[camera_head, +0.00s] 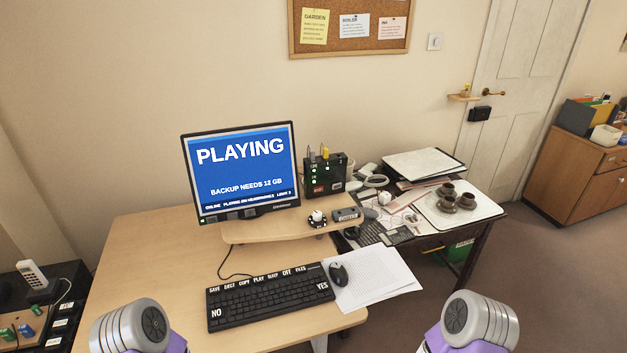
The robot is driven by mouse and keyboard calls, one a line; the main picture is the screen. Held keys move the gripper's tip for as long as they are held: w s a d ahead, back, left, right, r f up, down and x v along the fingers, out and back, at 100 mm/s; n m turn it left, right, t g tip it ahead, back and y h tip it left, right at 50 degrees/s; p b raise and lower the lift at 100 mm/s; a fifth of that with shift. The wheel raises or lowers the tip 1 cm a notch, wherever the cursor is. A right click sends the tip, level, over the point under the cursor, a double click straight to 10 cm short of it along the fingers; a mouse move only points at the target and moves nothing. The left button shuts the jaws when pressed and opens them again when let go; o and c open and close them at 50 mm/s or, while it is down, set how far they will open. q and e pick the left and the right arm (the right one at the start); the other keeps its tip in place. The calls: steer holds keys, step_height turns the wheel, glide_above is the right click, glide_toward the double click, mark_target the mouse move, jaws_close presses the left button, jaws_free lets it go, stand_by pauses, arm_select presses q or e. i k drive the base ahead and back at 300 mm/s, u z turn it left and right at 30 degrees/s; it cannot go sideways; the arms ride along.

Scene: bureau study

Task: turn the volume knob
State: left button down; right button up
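A small white rounded piece on a dark base (317,218), which looks like the volume knob, sits on the wooden monitor shelf (255,233), right of the monitor (242,170). It is too small to tell which way it is turned. A grey box-like device (347,214) sits just right of it. The monitor's blue screen reads "PLAYING" and "BACKUP NEEDS 12 GB". Grey and purple parts of my two arms show at the bottom edge, well short of the shelf. Neither gripper shows.
A black keyboard (270,297), a mouse (338,273) and white paper (373,276) lie in front of the shelf. A black box with green lights (325,173) stands behind it. A cluttered dark desk with a tray (484,206) stands right. The wooden desk's left part is clear.

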mark_target(316, 214)
steer(key=z, duration=1.85)
steer(key=i, duration=1.35)
steer(key=u, duration=3.65)
